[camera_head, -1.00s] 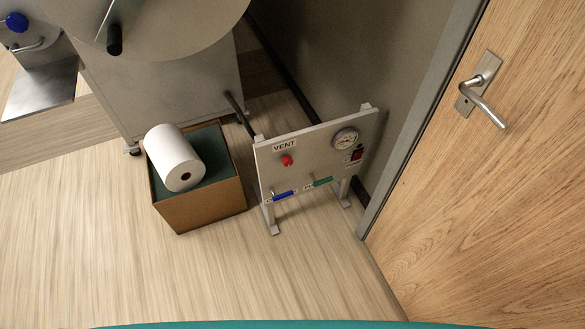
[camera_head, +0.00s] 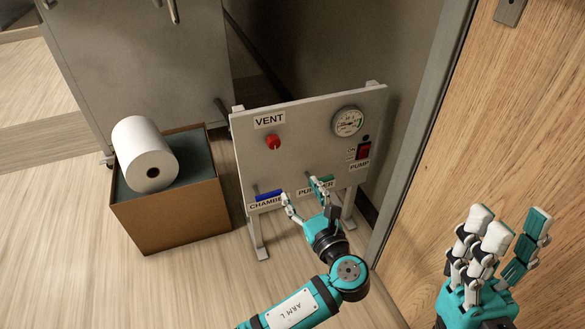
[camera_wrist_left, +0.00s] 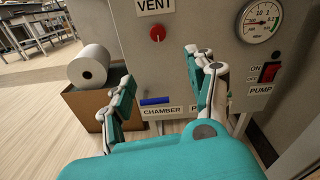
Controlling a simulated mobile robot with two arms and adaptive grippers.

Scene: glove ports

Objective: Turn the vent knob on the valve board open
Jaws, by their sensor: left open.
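The valve board (camera_head: 300,145) stands upright on legs on the floor. Its red vent knob (camera_head: 273,142) sits at the upper left, under the VENT label (camera_head: 269,121). The knob also shows in the left wrist view (camera_wrist_left: 157,33), beyond and above the spread fingers. My left gripper (camera_head: 314,194) is open and empty in front of the board's lower part, below and to the right of the knob, apart from it. In the left wrist view its fingers (camera_wrist_left: 160,72) stand either side of the blue handle. My right gripper (camera_head: 512,228) is open and empty before the door, fingers upward.
A gauge (camera_head: 348,122) and red PUMP switch (camera_head: 364,150) are at right. A cardboard box (camera_head: 180,222) with a white roll (camera_head: 143,150) stands left. The wooden door (camera_head: 440,215) is right.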

